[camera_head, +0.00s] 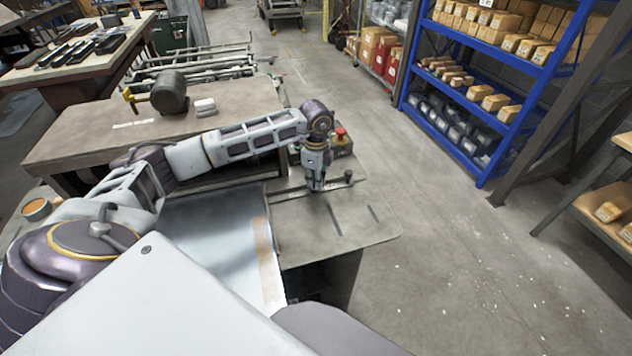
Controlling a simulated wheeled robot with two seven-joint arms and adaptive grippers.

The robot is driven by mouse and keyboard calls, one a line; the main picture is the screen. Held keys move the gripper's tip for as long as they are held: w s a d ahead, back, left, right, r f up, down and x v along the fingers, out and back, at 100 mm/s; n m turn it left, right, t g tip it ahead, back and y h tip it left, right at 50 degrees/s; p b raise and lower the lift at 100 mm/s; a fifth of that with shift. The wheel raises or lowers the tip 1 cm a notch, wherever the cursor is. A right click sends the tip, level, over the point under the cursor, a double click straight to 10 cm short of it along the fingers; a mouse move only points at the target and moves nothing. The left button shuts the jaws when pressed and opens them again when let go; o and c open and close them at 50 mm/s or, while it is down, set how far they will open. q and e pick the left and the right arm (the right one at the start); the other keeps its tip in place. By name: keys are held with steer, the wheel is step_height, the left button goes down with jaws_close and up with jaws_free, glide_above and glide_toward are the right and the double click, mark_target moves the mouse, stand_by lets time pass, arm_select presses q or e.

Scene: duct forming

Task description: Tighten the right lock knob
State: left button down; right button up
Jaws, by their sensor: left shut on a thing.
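My left gripper (316,187) reaches over the right end of the metal work table and points straight down. It is shut on the right lock knob, at the right part of a dark clamp bar; the fingers hide most of the knob. The clamp bar (290,191) lies across the table, with a dark rounded end (348,177) just right of the gripper. A sheet of metal (215,222) with a tan strip along its right edge lies left of the bar. My right gripper is out of view.
A red stop button (341,132) sits on a box behind the gripper. A blue shelf rack (475,150) stands right. The floor between is open.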

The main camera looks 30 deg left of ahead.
arm_select(q)
steer(key=shift+m+b, duration=0.3)
steer(key=shift+m, duration=0.5)
steer(key=m+b, duration=0.1)
steer(key=m, duration=0.2)
steer(key=shift+s, duration=0.1)
steer(key=m+b, duration=0.1)
steer(key=m, duration=0.3)
steer(key=shift+s+a+b, duration=0.1)
steer(key=shift+b, duration=0.2)
steer(key=shift+m, duration=0.7)
steer(key=c, duration=1.7)
jaws_free()
steer(key=shift+o, duration=0.8)
steer(key=shift+r, duration=0.8)
step_height(320, 180, up, 10)
steer(key=shift+r, duration=0.25)
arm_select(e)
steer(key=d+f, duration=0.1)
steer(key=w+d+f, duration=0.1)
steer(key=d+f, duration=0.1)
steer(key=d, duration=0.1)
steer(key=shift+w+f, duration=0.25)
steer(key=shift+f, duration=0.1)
